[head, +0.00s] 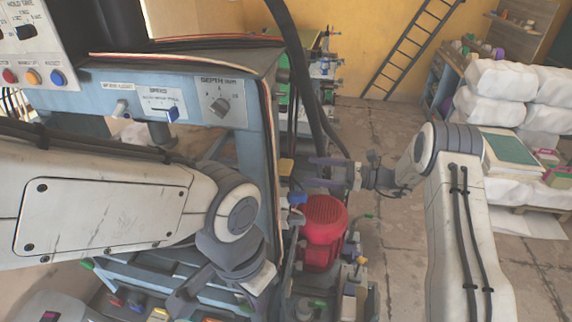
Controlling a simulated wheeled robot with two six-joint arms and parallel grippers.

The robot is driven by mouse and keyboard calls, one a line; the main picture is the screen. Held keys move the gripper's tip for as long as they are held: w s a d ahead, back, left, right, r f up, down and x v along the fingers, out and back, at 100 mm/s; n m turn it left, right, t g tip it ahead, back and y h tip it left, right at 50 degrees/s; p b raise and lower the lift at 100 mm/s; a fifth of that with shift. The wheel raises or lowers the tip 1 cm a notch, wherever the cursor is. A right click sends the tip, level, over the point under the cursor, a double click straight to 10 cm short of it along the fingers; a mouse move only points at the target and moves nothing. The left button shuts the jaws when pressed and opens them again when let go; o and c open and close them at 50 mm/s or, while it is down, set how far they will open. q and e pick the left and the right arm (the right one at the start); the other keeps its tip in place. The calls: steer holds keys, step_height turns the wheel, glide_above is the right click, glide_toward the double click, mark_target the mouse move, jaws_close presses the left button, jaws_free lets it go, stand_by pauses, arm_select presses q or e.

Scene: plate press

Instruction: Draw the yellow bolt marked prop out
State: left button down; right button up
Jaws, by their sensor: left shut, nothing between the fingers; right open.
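A small yellow block (286,166) shows at the right side of the blue press (200,98), perhaps the bolt; no "prop" mark is readable on it. My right gripper (312,173) reaches in from the right at about the block's height. Its two fingers are open, point left and lie close to the block in the picture; I cannot tell whether they touch it. My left gripper (187,296) hangs low in front of the press, shut and empty, partly hidden by its own wrist.
A red motor (322,232) stands below my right gripper. A blue-handled part (297,198) sits just under its fingers. Black hoses (296,70) hang behind. White sacks (500,80) are stacked at the right. The floor (385,140) behind is clear.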

mark_target(286, 164)
steer(key=a+p, duration=0.1)
steer(key=a, duration=0.1)
steer(key=w+a+p, duration=0.1)
steer(key=a, duration=0.2)
steer(key=a+p, duration=0.1)
steer(key=a, duration=0.1)
steer(key=shift+w+a+r, duration=0.1)
steer(key=shift+w+a, duration=0.05)
steer(key=shift+a, duration=0.05)
steer(key=shift+w+a, duration=0.15)
steer(key=shift+a, duration=0.45)
